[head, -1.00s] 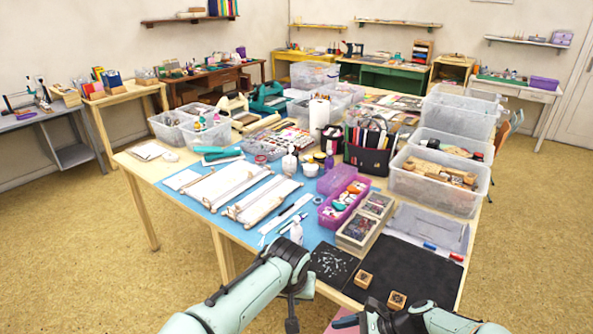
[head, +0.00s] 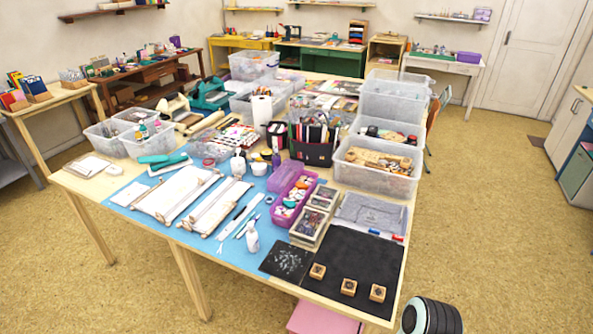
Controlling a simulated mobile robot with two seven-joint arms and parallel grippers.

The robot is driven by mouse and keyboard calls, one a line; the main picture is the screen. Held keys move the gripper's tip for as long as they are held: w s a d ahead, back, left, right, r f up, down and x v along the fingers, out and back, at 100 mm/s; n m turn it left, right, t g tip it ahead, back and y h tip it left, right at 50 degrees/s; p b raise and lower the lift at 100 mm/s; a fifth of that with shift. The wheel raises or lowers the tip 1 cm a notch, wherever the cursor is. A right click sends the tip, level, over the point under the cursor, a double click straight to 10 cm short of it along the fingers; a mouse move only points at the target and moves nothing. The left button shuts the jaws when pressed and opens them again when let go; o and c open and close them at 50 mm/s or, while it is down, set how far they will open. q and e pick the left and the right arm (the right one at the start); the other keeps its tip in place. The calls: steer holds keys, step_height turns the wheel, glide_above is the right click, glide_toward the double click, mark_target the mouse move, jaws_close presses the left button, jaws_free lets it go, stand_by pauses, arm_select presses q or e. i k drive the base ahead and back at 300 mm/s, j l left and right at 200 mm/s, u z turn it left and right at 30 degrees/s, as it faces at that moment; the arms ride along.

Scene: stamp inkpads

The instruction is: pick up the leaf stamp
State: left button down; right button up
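Three small wooden stamps sit in a row on the black mat (head: 345,246) at the table's near right corner: a left stamp (head: 318,271), a middle stamp (head: 348,287) and a right stamp (head: 378,293). Each has a dark design on its top, too small for me to tell which one is the leaf. Neither gripper shows in the head view.
A dark speckled sheet (head: 286,261) lies left of the stamps. Boxes of stamps (head: 309,227), a purple bin (head: 289,205) and a clear tub (head: 375,175) stand behind. A pink object (head: 322,319) is below the table's near edge. Open floor lies to the right.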

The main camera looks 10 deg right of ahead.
mark_target(377, 294)
steer(key=z, duration=1.25)
steer(key=i+j, duration=0.1)
steer(key=j, duration=0.35)
